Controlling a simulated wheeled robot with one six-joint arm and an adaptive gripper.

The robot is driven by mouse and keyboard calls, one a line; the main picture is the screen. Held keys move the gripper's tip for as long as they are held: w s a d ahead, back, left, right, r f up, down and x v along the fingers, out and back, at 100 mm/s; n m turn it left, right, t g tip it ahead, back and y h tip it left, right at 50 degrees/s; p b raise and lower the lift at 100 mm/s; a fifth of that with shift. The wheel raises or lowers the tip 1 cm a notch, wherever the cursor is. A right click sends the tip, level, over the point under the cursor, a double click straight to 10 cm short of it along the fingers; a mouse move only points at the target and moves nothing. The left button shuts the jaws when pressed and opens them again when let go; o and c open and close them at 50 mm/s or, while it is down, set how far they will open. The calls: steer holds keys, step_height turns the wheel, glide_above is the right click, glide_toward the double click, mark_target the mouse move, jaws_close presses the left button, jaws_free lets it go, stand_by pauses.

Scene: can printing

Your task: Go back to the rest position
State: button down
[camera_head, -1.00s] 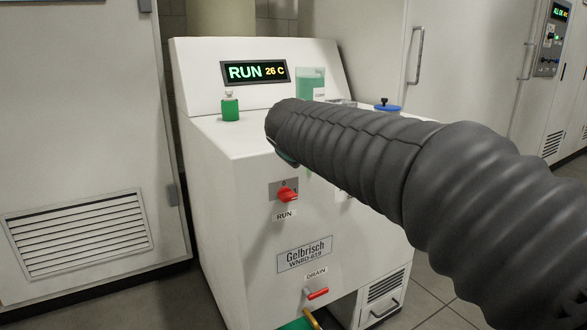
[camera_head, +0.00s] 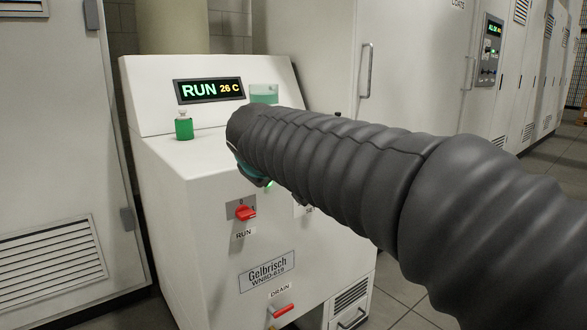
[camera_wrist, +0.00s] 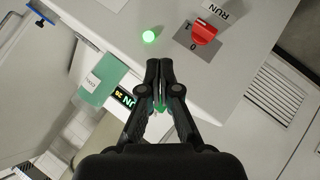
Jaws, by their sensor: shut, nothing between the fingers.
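My gripper (camera_wrist: 160,66) shows in the wrist view with its two fingers together and nothing held between them. In the head view my dark sleeved arm reaches across the right half, and the fingers are hidden at its far end. The white Gelbrisch machine (camera_head: 190,240) stands in front of me with a display (camera_head: 209,89) reading RUN 26 C. Its red RUN switch (camera_head: 245,213) is on the front, and it also shows in the wrist view (camera_wrist: 205,32). My gripper is in front of the machine, apart from the switch.
A small green bottle (camera_head: 184,126) and a container of green liquid (camera_head: 264,94) stand on the machine's top. A red DRAIN handle (camera_head: 283,310) is low on its front. Tall cabinets (camera_head: 45,140) stand at the left and right. Grey floor (camera_head: 405,300) is open at the right.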

steer(key=s+d+f+m+g, duration=0.1)
steer(key=s+d+f+g, duration=0.15)
steer(key=s+f, duration=0.4)
steer(key=s+d+f+m+g, duration=0.1)
steer(key=s+d+f+m, duration=0.2)
steer(key=s+d+f, duration=0.2)
steer(key=s+d+f+m+h, duration=0.1)
steer(key=s+d+f+m, duration=0.3)
steer(key=s+d, duration=0.5)
steer(key=s+d+f+m+g, duration=0.1)
steer(key=s+d+f+m, duration=0.2)
steer(key=s+d+f, duration=0.2)
steer(key=s+d, duration=0.2)
steer(key=d, duration=0.2)
steer(key=shift+s+d+f+g, duration=0.25)
steer(key=shift+d+f+g, duration=0.05)
steer(key=shift+g, duration=0.05)
